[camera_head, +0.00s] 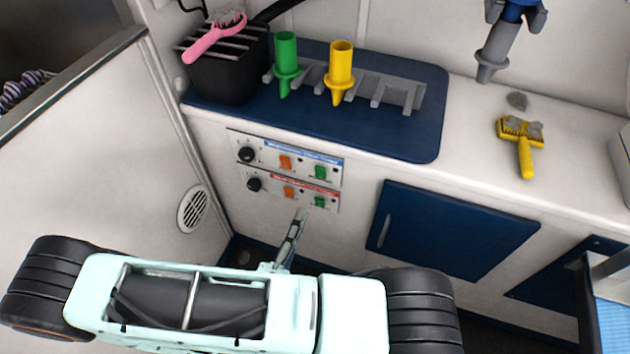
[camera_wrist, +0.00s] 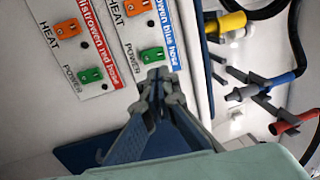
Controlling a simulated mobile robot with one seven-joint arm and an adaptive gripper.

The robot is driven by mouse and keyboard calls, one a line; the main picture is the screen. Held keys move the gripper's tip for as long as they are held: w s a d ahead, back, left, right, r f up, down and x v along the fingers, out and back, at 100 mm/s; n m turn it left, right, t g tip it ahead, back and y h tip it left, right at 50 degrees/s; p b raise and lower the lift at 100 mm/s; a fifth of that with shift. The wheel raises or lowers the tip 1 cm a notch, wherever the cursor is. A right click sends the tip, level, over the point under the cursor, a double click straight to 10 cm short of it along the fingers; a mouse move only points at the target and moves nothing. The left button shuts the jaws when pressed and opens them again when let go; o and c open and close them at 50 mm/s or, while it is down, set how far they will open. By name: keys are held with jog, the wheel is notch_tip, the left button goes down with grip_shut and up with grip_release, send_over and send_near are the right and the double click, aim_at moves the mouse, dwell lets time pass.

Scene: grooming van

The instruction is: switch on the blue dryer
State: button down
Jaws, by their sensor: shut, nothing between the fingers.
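The blue-labelled dryer panel (camera_head: 285,163) is the upper of two on the white cabinet front. It has a black knob, an orange heat switch and a green power switch (camera_head: 320,172). In the wrist view this panel reads "blue hose", and its green power switch (camera_wrist: 153,55) is just beyond my fingertips. The red-labelled panel (camera_head: 290,190) is below it, with its own green power switch (camera_wrist: 90,75). My gripper (camera_head: 301,213) is shut and empty; the wrist view shows its fingertips (camera_wrist: 157,75) together near the blue-labelled panel's edge. Contact cannot be told.
Above the panels, a blue mat (camera_head: 420,130) holds a grey rack with green and yellow nozzles (camera_head: 341,65). A black bin (camera_head: 225,80) carries a pink brush. A yellow brush (camera_head: 524,145) lies on the counter. A blue cabinet door (camera_head: 450,230) is right of the panels.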

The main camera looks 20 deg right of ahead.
aim_at(320, 171)
jog(key=x, duration=0.9)
jog(key=shift+w+d, duration=0.25)
jog(key=shift+r+p, duration=0.25)
jog(key=shift+p, duration=0.3)
